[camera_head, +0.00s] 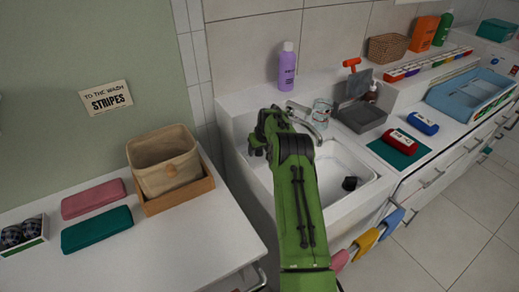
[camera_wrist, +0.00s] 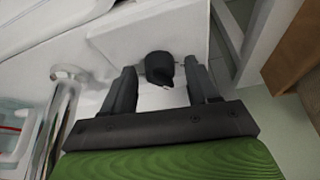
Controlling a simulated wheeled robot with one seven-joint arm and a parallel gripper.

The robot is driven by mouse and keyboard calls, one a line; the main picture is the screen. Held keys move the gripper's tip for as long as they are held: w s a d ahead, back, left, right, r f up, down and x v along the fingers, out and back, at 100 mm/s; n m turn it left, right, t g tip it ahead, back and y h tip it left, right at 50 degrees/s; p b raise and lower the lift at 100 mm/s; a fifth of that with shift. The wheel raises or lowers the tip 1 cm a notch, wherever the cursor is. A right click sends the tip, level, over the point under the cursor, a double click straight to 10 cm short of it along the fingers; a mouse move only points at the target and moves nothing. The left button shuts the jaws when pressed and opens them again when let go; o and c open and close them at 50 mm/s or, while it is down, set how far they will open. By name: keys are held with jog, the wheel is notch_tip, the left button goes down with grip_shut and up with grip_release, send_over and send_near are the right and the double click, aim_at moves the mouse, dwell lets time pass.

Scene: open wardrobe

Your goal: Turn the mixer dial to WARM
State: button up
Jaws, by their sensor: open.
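A black round knob (camera_wrist: 160,66), which looks like the mixer dial, stands on a white surface in the wrist view. A small pale mark shows near its lower edge. My gripper (camera_wrist: 160,72) is open, with one finger on each side of the knob and a visible gap to each. In the head view my gripper (camera_head: 257,147) is over the left rim of the white sink (camera_head: 337,205), and my green arm hides part of the basin. I cannot make out the knob there. No WARM label is legible in either view.
The tap (camera_head: 303,118) and a glass (camera_head: 322,112) stand close to my gripper, with a purple bottle (camera_head: 287,68) behind. A wooden tray (camera_head: 177,202) holding a fabric basket is on the left counter. A dark round piece (camera_head: 350,183) lies in the basin.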

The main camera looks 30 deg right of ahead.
jog(key=c, duration=1)
jog(key=m+h+b, duration=0.1)
jog(key=m, duration=0.2)
jog(key=shift+a+g, duration=0.15)
jog(key=shift+g, duration=0.15)
jog(key=shift+m+h, duration=0.6)
jog(key=shift+m, duration=0.9)
jog(key=shift+g, duration=0.3)
jog(key=o, duration=1)
